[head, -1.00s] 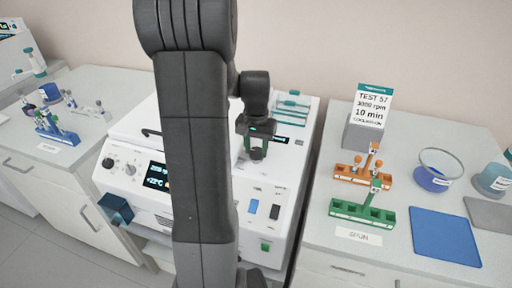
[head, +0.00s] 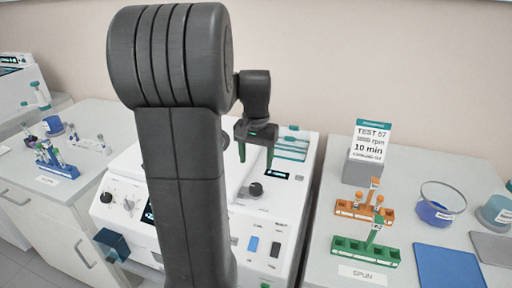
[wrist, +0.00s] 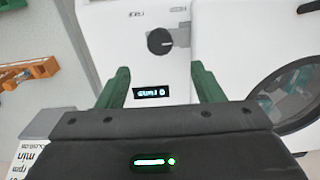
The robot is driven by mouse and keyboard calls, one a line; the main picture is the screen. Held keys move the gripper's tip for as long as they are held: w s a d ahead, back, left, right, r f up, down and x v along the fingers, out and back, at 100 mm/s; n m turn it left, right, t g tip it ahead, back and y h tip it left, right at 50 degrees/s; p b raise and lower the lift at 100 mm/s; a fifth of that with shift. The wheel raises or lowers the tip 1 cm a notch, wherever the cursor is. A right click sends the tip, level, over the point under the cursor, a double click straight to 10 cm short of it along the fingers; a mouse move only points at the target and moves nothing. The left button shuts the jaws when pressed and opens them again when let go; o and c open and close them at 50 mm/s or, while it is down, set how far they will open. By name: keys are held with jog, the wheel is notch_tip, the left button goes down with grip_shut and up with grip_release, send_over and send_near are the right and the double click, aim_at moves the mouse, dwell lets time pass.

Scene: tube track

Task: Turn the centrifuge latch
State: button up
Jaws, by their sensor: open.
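The white centrifuge (head: 285,215) stands in the middle, partly hidden behind my arm. In the wrist view my gripper (wrist: 160,80) frames a small lit display (wrist: 151,92). The round lid window (wrist: 285,100) is at the right.
On the right bench are an orange rack (head: 347,209), a green rack (head: 350,249), a test sign (head: 369,140), a glass bowl (head: 440,205) and a blue mat (head: 450,268). A blue tube rack (head: 60,171) is on the left bench.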

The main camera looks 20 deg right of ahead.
aim_at(256, 186)
notch_tip(256, 186, up, 4)
jog(key=shift+f, duration=0.1)
dwell(0.5)
notch_tip(256, 186, down, 14)
jog(key=shift+r, duration=0.1)
dwell(0.5)
jog(key=shift+r, duration=0.15)
